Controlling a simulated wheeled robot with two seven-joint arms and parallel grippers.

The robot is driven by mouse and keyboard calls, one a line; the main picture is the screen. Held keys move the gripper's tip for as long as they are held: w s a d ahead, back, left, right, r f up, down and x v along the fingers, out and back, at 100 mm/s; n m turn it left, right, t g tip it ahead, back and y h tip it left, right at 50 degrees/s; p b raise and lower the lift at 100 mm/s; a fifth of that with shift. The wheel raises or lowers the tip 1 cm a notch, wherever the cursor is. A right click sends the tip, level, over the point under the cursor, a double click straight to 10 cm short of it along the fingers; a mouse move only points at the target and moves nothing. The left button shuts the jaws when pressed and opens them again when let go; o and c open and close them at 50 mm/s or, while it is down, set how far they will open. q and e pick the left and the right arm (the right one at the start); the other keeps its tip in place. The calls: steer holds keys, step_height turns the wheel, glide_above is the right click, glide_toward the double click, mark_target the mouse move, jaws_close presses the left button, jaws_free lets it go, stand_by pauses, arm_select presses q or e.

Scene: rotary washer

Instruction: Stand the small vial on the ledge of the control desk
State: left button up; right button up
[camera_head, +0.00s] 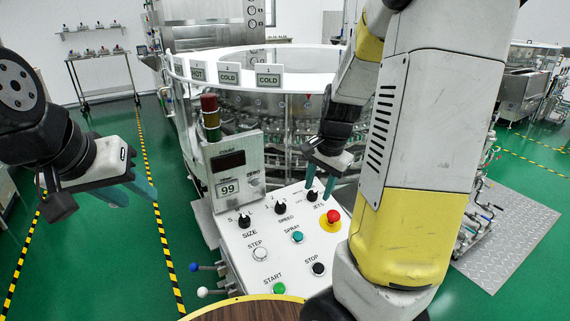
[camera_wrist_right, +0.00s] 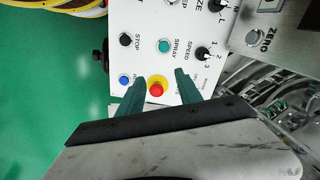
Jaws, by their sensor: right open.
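The control desk (camera_head: 262,222) has a sloped white panel with knobs and buttons, and shows in the right wrist view (camera_wrist_right: 140,20) too. I cannot make out the small vial in either view. My right gripper (camera_head: 319,188) is open with nothing between its fingers, above the far right part of the panel near a knob. In the right wrist view its two teal fingers (camera_wrist_right: 158,84) appear on either side of the red emergency button (camera_wrist_right: 156,90). My left gripper (camera_head: 150,192) is off to the left over the floor, its teal fingers apart and empty.
A display box (camera_head: 229,172) with a "99" counter and signal lamp (camera_head: 210,115) stands at the desk's back left. The round washer (camera_head: 260,105) is behind. A brown round top (camera_head: 235,312) is at the front edge.

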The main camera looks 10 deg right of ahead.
steer(key=s+a+r+n+t, duration=0.2)
steer(key=s+a+r+n, duration=0.3)
steer(key=s+r, duration=0.2)
steer(key=s+a+r+n+t+y, duration=0.1)
steer(key=s+a+r+n+t, duration=0.1)
steer(key=s+a+r+n, duration=0.3)
step_height(320, 180, up, 3)
steer(key=shift+s+a+n, duration=0.2)
steer(key=shift+s+n, duration=0.3)
steer(key=shift+s, duration=0.65)
steer(key=shift+c, duration=0.2)
